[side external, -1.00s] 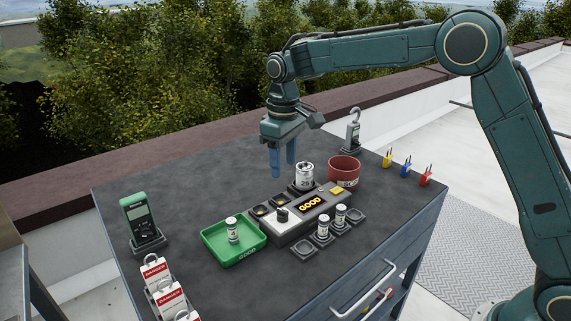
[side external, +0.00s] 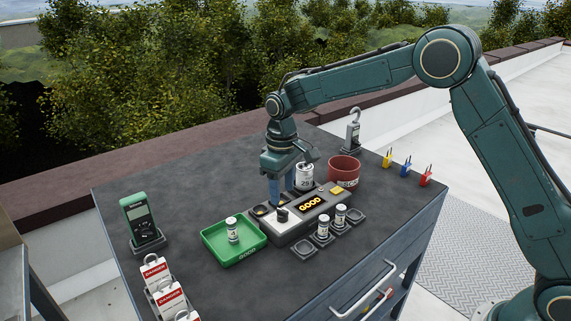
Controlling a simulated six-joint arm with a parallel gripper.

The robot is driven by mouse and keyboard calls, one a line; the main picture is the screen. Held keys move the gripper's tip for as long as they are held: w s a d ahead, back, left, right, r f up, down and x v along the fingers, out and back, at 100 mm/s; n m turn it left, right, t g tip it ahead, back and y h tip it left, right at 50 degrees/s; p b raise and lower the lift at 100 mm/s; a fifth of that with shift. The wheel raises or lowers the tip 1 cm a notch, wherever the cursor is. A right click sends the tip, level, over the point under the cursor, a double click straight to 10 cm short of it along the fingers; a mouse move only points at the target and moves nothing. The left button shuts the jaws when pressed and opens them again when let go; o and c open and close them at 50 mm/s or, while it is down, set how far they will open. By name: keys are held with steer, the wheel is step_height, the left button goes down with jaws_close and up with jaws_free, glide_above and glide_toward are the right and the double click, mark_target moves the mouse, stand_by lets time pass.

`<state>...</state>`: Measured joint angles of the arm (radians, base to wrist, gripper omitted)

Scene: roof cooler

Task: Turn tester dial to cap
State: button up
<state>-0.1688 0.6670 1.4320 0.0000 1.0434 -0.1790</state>
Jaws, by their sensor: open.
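The tester (side external: 311,219) is a grey box on the dark bench top, with a lit display (side external: 312,205) reading "GOOD". Its black dial (side external: 282,214) stands on a white panel at the left part of the box; its pointing direction is too small to read. My gripper (side external: 281,191) points down with blue fingers just behind and above the dial. It is open and holds nothing. A white can-shaped capacitor (side external: 304,176) stands at the back of the tester, just right of the fingers and partly hidden by them.
A green tray (side external: 219,257) holding one small can is left of the tester. Two small cans (side external: 323,229) stand on pads in front. A red bin (side external: 344,169), a hooked tool (side external: 353,134), a green meter (side external: 141,219) and danger tags (side external: 157,273) stand around.

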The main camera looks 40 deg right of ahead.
mark_target(283, 210)
steer(key=shift+f, duration=3.35)
steer(key=c, duration=1)
